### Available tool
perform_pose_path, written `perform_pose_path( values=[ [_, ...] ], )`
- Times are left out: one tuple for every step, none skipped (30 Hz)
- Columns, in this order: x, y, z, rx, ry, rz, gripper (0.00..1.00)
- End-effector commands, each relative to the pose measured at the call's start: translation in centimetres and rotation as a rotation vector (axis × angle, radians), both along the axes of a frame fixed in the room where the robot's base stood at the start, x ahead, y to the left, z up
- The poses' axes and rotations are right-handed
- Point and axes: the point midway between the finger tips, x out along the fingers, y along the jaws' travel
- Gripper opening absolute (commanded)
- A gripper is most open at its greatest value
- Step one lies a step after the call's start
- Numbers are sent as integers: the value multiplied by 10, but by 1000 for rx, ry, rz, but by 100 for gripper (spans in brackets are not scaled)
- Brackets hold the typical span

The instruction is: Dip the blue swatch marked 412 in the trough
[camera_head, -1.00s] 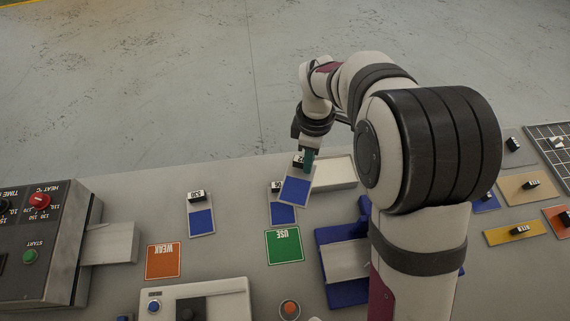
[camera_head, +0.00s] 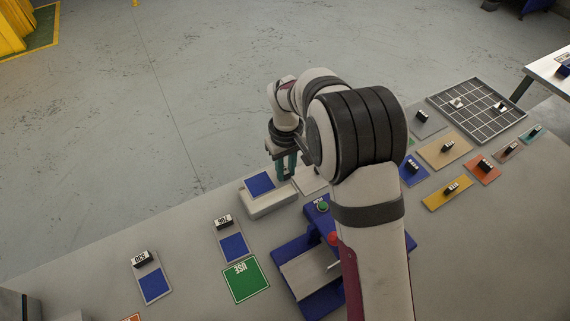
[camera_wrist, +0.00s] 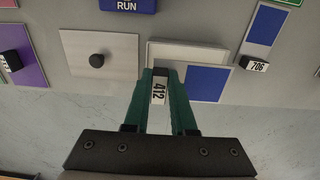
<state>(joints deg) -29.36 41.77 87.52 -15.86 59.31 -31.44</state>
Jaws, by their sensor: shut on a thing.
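My gripper (camera_head: 286,165) is shut on the black-and-white tag marked 412 (camera_wrist: 159,90), at one end of a swatch. The swatch's blue face (camera_head: 260,184) reaches left from my fingers in the head view, over the pale trough (camera_head: 270,206). In the wrist view the blue part (camera_wrist: 207,83) overlaps the trough's near side, and the trough's far part and rim (camera_wrist: 188,52) stay uncovered. The swatch hides much of the trough's inside. I cannot tell whether it is down in the trough or just above it.
Swatches marked 706 (camera_head: 233,246) and 530 (camera_head: 154,285) lie left of the trough, with a green USE card (camera_head: 245,279). A blue device (camera_head: 309,275) stands in front. A knobbed plate (camera_wrist: 97,57) is beside the trough. Several coloured cards and a grid tray (camera_head: 476,112) lie right.

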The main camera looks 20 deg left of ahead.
Motion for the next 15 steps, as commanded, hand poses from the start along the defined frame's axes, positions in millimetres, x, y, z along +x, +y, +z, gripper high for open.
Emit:
perform_pose_path(
  values=[
    [0, 0, -6, 0, 1, 0, 0],
    [-1, 0, -9, 0, 1, 0, 0],
    [0, 0, -14, 0, 1, 0, 0],
    [0, 0, -17, 0, 1, 0, 0],
    [0, 0, -20, 0, 1, 0, 0],
    [0, 0, -25, -1, 1, 0, 0],
    [0, 0, -28, -1, 1, 0, 0],
    [0, 0, -32, -1, 1, 0, 0],
    [0, 0, -36, 0, 0, 1, 0],
    [0, 0, -39, -1, 1, 1, 0],
    [0, 0, -43, 0, 1, 0, 0],
    [0, 0, -47, 0, 1, 1, 0],
    [0, 0, -50, 1, 1, 0, 0],
    [0, 0, -53, 1, 1, 0, 0],
    [0, 0, -56, 1, 1, 0, 0]
  ],
)
